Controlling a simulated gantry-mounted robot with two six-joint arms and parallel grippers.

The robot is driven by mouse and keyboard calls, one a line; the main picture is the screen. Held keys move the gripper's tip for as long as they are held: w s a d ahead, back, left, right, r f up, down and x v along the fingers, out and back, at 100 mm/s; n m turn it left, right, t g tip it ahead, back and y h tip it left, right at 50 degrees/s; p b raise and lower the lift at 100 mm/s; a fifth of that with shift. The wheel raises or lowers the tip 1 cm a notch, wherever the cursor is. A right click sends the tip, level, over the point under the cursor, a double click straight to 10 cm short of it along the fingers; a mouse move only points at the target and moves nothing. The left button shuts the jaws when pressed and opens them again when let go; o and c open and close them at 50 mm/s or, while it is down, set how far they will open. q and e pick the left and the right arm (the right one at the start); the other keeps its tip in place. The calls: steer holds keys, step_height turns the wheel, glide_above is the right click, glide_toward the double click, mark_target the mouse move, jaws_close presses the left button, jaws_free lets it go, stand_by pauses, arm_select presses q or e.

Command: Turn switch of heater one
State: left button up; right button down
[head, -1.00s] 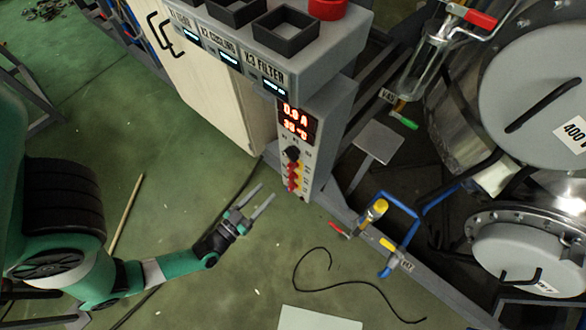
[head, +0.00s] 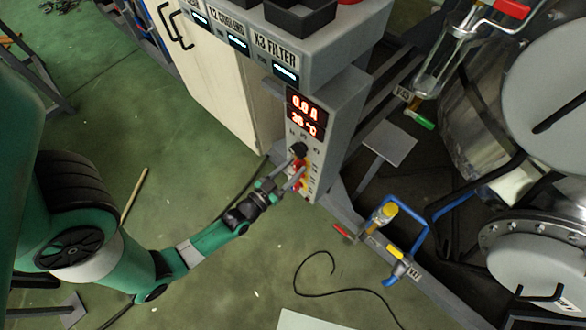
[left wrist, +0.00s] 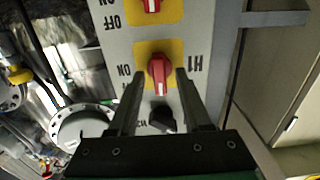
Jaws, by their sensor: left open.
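The heater panel (head: 330,140) is a grey upright box with a red digital display (head: 305,115), a black knob (head: 298,150) and red switches on yellow plates below it. In the left wrist view, the red switch marked H1 (left wrist: 158,70), on a yellow plate with an ON label, lies between my fingertips. My left gripper (head: 291,172) is open, with its fingers at the panel front; it also shows in the left wrist view (left wrist: 158,78). I cannot tell whether the fingers touch the switch. A black knob (left wrist: 161,118) sits between the fingers nearer the palm. My right gripper is not seen.
A second red switch (left wrist: 150,5) on a yellow plate is beside H1. A blue pipe with yellow-handled valves (head: 395,252) stands right of the panel, near large metal vessels (head: 545,75). A black cable (head: 325,285) lies on the green floor.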

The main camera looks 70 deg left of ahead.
arm_select(q)
steer(key=shift+c, duration=0.3)
jaws_close()
steer(key=shift+r+m, duration=0.1)
steer(key=shift+m, duration=0.3)
steer(key=m+p, duration=0.2)
steer(key=m, duration=0.1)
steer(key=shift+w, duration=0.1)
steer(key=m+p, duration=0.1)
steer(key=m, duration=0.4)
steer(key=shift+d, duration=0.15)
steer(key=m+p, duration=0.1)
steer(key=m, duration=0.3)
steer(key=shift+w, duration=0.1)
steer(key=m, duration=0.5)
steer(key=shift+f+p, duration=0.25)
steer(key=shift+p, duration=0.15)
steer(key=shift+m, duration=0.3)
